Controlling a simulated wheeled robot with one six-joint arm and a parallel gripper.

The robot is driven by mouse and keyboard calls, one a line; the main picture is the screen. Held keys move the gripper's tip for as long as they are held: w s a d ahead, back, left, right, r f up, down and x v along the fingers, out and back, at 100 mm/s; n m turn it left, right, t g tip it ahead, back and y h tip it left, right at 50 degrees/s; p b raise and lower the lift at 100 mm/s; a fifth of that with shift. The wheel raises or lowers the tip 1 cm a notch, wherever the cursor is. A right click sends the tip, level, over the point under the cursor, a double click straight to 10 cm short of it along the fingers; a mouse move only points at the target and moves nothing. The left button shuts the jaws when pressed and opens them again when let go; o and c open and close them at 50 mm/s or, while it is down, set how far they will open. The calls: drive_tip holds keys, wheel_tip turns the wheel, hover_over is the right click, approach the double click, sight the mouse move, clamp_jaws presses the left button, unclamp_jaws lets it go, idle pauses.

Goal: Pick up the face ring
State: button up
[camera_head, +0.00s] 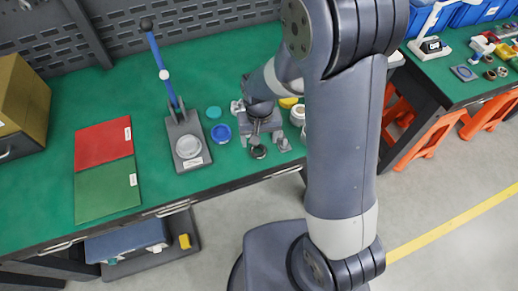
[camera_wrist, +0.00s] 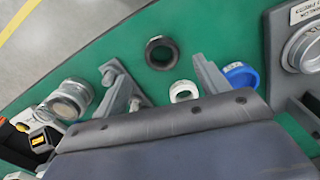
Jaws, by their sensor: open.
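A dark, thick ring, seemingly the face ring, lies flat on the green bench top. It shows in the wrist view (camera_wrist: 162,53) and near the bench's front edge in the head view (camera_head: 259,152). My gripper (camera_head: 265,138) is open above the bench. In the wrist view its two fingers (camera_wrist: 157,69) stand apart, with the dark ring just beyond and between their tips. Nothing is held. A smaller white ring (camera_wrist: 184,91) lies nearer the right finger, partly hidden by my gripper body.
A blue ring (camera_head: 221,133) and a teal disc (camera_head: 214,112) lie left of my gripper. A lever press (camera_head: 184,141) stands further left, beside red (camera_head: 103,145) and green (camera_head: 108,190) mats. A glass-like jar (camera_wrist: 68,101) stands close beyond the other finger.

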sight(258, 150)
drive_tip(key=shift+a+f+p, duration=0.15)
drive_tip(key=shift+f+p, duration=0.3)
drive_tip(key=shift+f, duration=2.05)
drive_tip(key=c, duration=0.9)
drive_tip(key=shift+o, duration=0.2)
drive_tip(key=shift+r, duration=0.1)
